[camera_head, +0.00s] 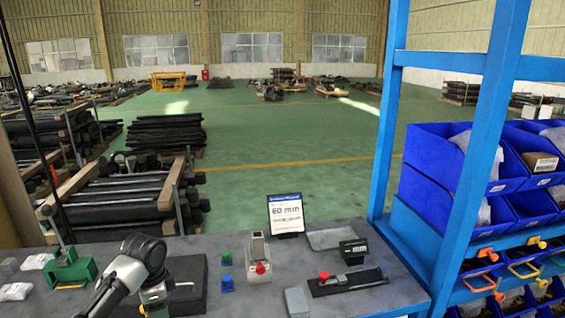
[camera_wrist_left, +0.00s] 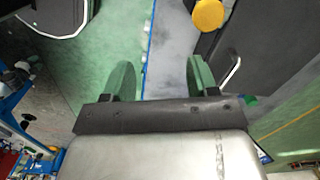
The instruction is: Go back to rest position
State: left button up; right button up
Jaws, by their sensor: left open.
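My left arm (camera_head: 130,272) rises from the bottom left over the bench in the head view; its fingertips do not show there. In the left wrist view my left gripper (camera_wrist_left: 160,78) has two green fingers set well apart. Nothing is held between them. Grey and green surfaces show beyond the fingers. My right gripper is in neither view.
The grey bench (camera_head: 245,294) carries a green fixture (camera_head: 70,268), a "60 mm" sign (camera_head: 286,213), a grey device with a red knob (camera_head: 258,262) and small blocks. A blue rack (camera_head: 388,110) with blue bins (camera_head: 433,160) stands at the right.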

pick_arm(q)
jog(key=s+d+f+n+t+h, duration=0.1)
jog(key=s+d+f, duration=0.4)
jog(key=s+d, duration=0.15)
jog(key=s+d+f+n, duration=0.1)
jog(key=s+d+f, duration=0.4)
jog(key=s, duration=0.3)
jog(key=s+r+n+t, duration=0.25)
jog(key=s+n, duration=0.55)
jog(key=s, duration=1.1)
notch_tip(320, 180, down, 25)
jog(key=g+b, duration=0.1)
jog(key=b, duration=0.1)
jog(key=s+a+f+g+b, duration=0.1)
jog(key=s+a+f, duration=0.2)
jog(key=s+f, duration=1.4)
notch_tip(320, 180, down, 2)
jog(key=shift+a+f+g+y, duration=0.15)
jog(key=shift+f+g+y, duration=0.1)
jog(key=shift+g+y, duration=0.1)
